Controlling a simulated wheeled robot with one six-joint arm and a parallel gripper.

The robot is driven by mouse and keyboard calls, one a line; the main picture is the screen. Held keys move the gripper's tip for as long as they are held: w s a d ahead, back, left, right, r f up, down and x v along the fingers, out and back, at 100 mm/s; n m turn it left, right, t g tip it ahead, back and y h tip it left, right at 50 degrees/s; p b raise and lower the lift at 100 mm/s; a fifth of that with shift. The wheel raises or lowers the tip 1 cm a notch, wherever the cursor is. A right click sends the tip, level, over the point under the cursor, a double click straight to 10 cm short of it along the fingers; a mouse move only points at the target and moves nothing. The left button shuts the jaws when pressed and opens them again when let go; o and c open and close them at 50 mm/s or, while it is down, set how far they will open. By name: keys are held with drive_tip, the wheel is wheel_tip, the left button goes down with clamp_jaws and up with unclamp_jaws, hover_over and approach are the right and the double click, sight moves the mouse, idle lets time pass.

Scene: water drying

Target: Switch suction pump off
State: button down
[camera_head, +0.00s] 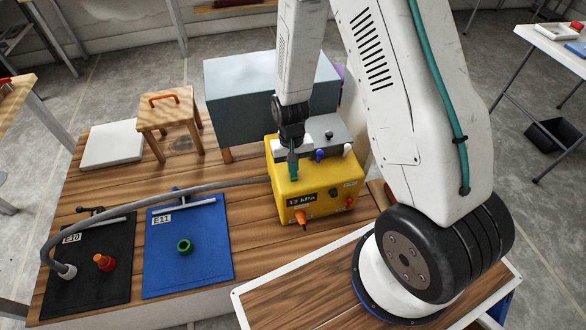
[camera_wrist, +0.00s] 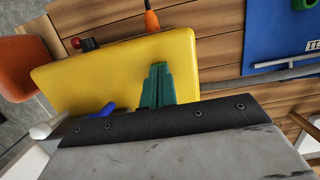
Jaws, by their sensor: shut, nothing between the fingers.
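The suction pump (camera_head: 287,182) is a yellow box on the wooden table, with a display (camera_head: 301,198) reading 13 kPa on its front. A blue lever (camera_head: 319,155) and a white knob (camera_head: 348,150) show at its top; the lever (camera_wrist: 100,112) is partly hidden in the wrist view. A small red-and-black control (camera_wrist: 85,43) sits near the pump's edge in the wrist view. My gripper (camera_head: 293,172) has its green fingers (camera_wrist: 157,85) together and empty, over the left part of the pump's top. I cannot tell whether they touch it.
A grey hose (camera_head: 150,194) runs from the pump to the left. A black mat E10 (camera_head: 85,277) and a blue mat E11 (camera_head: 205,260) lie at left. A small wooden stool (camera_head: 168,105) and a grey-blue box (camera_head: 240,90) stand behind.

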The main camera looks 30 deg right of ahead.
sight(295, 186)
drive_tip(key=shift+s+f, duration=0.1)
drive_tip(key=shift+f, duration=0.3)
drive_tip(key=shift+r, duration=0.25)
wheel_tip(295, 186, up, 14)
drive_tip(key=s, duration=0.2)
drive_tip(key=s+d+r+n+t, duration=0.1)
drive_tip(key=s+r, duration=0.8)
drive_tip(key=r, duration=0.3)
drive_tip(key=s+d+r+n+t, duration=0.1)
drive_tip(key=s+r+t, duration=0.1)
drive_tip(key=s+r, duration=0.7)
wheel_tip(295, 186, up, 3)
drive_tip(key=shift+d+r, duration=0.15)
drive_tip(key=shift+d, duration=0.1)
drive_tip(key=shift+s, duration=0.1)
idle(0.8)
